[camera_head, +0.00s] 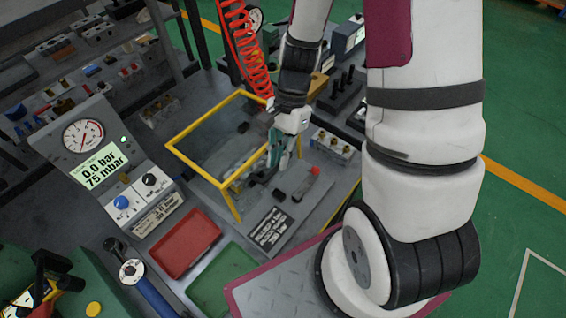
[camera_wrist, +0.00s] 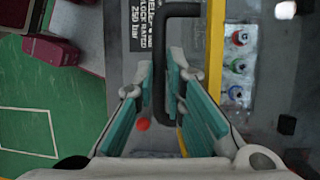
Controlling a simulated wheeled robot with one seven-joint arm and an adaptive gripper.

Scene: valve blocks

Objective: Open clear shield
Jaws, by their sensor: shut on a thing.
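The clear shield has a yellow frame (camera_head: 203,122) and stands over the middle of the bench in the head view. Its clear panes are hard to make out, and I cannot tell how far it is open. A yellow frame bar (camera_wrist: 215,55) also runs down the wrist view. My gripper (camera_head: 278,158) is at the right side of the frame, pointing down. In the wrist view its teal fingers (camera_wrist: 161,68) lie on both sides of a black bar handle (camera_wrist: 183,9) and are shut on it. The handle is hidden behind my gripper in the head view.
A gauge panel (camera_head: 88,137) reads 0.0 bar and 75 mbar at left. A red tray (camera_head: 185,243) and a green tray (camera_head: 222,280) lie in front. A label plate (camera_head: 268,226) and a red knob (camera_wrist: 143,124) are near my gripper. A red coiled hose (camera_head: 245,50) hangs behind.

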